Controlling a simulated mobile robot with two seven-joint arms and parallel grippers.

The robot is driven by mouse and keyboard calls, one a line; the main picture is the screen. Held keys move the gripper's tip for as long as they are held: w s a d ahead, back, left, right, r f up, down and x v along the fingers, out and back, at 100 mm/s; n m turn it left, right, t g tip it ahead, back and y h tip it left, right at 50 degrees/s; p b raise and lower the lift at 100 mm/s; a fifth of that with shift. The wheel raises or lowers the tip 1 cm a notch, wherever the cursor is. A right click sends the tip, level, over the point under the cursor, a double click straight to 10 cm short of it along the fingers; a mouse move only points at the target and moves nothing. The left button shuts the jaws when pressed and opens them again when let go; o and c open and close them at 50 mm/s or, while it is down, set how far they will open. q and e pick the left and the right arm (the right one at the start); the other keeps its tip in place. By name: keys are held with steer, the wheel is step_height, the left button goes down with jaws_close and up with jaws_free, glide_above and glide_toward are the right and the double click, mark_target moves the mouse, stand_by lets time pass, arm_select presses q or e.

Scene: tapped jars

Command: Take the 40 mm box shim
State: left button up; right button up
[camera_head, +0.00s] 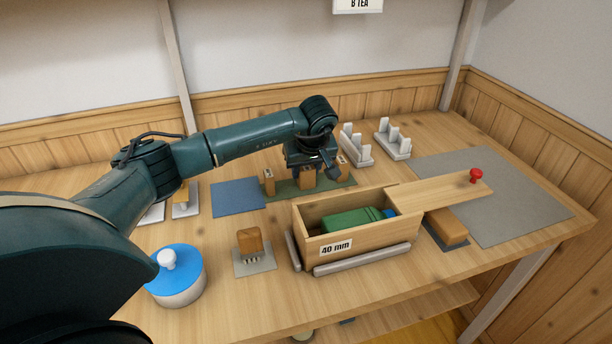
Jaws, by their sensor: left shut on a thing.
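The wooden box (352,243) labelled "40 mm" stands at the front middle of the table. Its lid (440,192), with a red knob, sits off to the right, leaving the left part open. A green object (350,220) and a blue part show inside. Behind it, small wooden blocks stand on a green mat (288,190): a left block (268,183), a middle block (307,180) and a right block (342,169). My left gripper (308,168) points down at the middle block and is shut on it; its fingertips are partly hidden. I cannot read the blocks' markings. My right gripper is not in view.
A jar (177,284) with a blue lid stands front left. A wooden block with bristles (249,240) stands on a grey pad. Another wooden block (447,226) lies right of the box. White racks (357,150) stand behind. The blue mat (238,198) and grey mat (510,200) are clear.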

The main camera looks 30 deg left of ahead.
arm_select(q)
steer(key=c, duration=0.4)
steer(key=shift+o, duration=0.2)
step_height(320, 180, up, 10)
steer(key=shift+r, duration=0.1)
steer(key=o, duration=0.4)
steer(key=shift+c, duration=1.2)
